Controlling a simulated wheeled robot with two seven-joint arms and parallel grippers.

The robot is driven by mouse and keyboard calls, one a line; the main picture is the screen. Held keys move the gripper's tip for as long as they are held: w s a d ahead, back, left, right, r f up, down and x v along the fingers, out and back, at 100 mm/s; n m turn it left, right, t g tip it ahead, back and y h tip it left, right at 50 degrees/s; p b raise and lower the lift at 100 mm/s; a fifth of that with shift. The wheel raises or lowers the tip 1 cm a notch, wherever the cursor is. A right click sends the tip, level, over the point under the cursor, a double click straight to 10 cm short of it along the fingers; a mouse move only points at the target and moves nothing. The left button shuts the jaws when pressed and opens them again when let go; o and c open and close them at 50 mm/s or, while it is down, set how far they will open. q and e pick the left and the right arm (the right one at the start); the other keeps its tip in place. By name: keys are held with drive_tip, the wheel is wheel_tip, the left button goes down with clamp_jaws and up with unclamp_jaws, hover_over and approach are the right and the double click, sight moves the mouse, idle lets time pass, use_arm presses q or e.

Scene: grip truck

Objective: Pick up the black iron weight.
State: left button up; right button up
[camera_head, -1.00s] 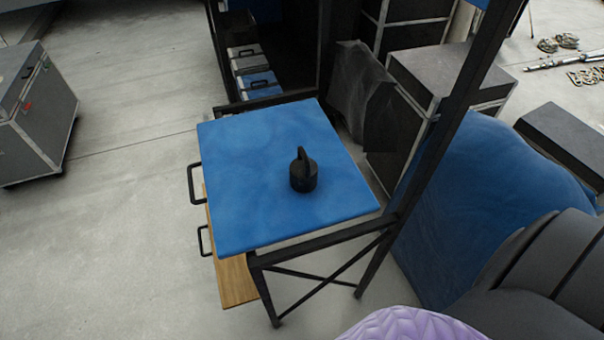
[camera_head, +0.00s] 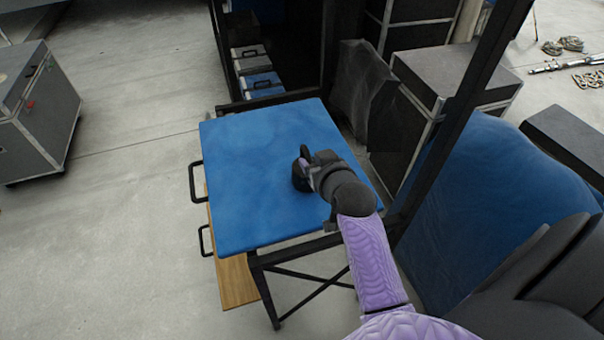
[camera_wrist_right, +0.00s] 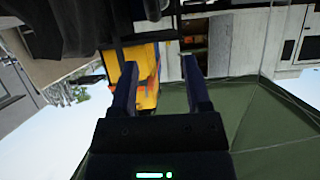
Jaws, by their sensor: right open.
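The black iron weight (camera_head: 298,183) stands upright on the blue top of the small table (camera_head: 245,165), right of its middle. My right gripper (camera_head: 309,166) is over or beside the weight's upper right part and hides much of it; whether they touch cannot be told. In the right wrist view my right gripper (camera_wrist_right: 160,72) has its two fingers spread apart with nothing seen between them. The weight cannot be made out in that view. My left gripper is not in view.
A black upright post (camera_head: 455,130) rises close to the table's right side. Black cases (camera_head: 455,80) and a blue-covered bulk (camera_head: 490,200) stand on the right. A grey case (camera_head: 35,115) stands far left. The table's left half is bare, with open floor beyond.

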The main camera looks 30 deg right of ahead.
sight(308, 153)
drive_tip(key=b+x, duration=0.1)
drive_tip(key=x, duration=0.2)
drive_tip(key=f+b+x, duration=0.1)
drive_tip(key=b+x, duration=0.1)
drive_tip(key=x, duration=0.1)
drive_tip(key=b+x, duration=0.1)
drive_tip(key=x, duration=0.2)
drive_tip(key=shift+s+d+f, duration=0.2)
drive_tip(key=shift+s+d, duration=0.05)
drive_tip(key=shift+s, duration=0.05)
drive_tip(key=shift+r, duration=0.15)
clamp_jaws()
idle(0.5)
drive_tip(key=shift+r, duration=0.1)
